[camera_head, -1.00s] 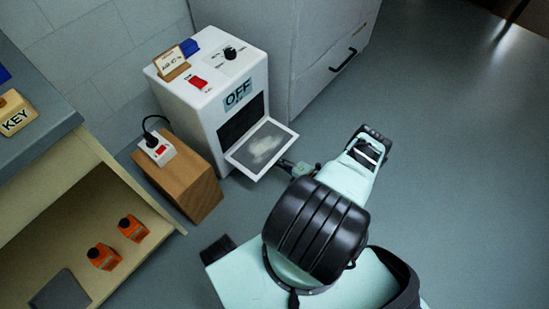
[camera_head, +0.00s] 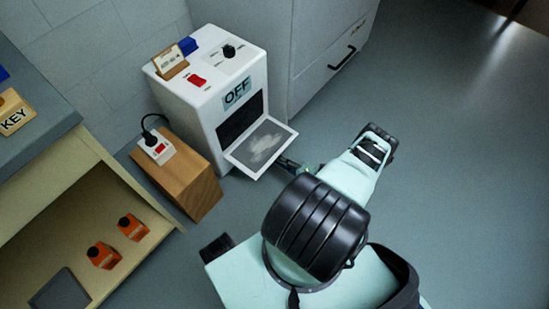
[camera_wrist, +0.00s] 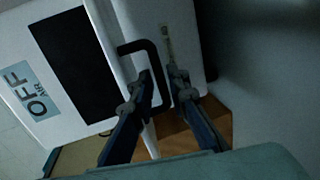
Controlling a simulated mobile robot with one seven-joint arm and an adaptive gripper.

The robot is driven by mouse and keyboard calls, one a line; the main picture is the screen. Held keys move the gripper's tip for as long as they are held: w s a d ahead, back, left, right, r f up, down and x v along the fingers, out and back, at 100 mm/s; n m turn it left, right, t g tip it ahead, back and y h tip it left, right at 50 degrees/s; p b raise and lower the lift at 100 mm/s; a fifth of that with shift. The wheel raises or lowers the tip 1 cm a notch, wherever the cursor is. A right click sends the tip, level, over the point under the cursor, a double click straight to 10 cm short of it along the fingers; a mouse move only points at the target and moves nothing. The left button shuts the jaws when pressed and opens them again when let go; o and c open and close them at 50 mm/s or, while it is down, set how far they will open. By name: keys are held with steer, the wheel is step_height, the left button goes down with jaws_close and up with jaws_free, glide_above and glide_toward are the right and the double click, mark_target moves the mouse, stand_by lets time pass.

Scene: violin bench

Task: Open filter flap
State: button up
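The filter flap (camera_head: 262,143) is folded down and open at the front of the white box (camera_head: 190,95). A grey dusty patch lies on its upturned face. In the wrist view the flap (camera_wrist: 115,40) shows nearly edge-on, with a black handle (camera_wrist: 126,47) on its outer side. My gripper (camera_wrist: 162,78) is at this handle, its fingers apart with the handle's bar between the tips. Whether either finger touches the bar is unclear. In the head view my gripper (camera_head: 289,164) is at the flap's right corner, mostly hidden by my arm.
The box carries an OFF label (camera_head: 237,93), a red switch (camera_head: 197,81) and a black knob (camera_head: 229,51). A wooden block (camera_head: 187,181) with a plugged socket (camera_head: 156,148) stands left. A grey cabinet (camera_head: 320,50) stands behind. Floor to the right is clear.

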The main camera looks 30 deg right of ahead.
steer(key=v, duration=0.9)
steer(key=shift+s+d, duration=0.2)
steer(key=shift+s, duration=0.1)
steer(key=shift+r, duration=0.1)
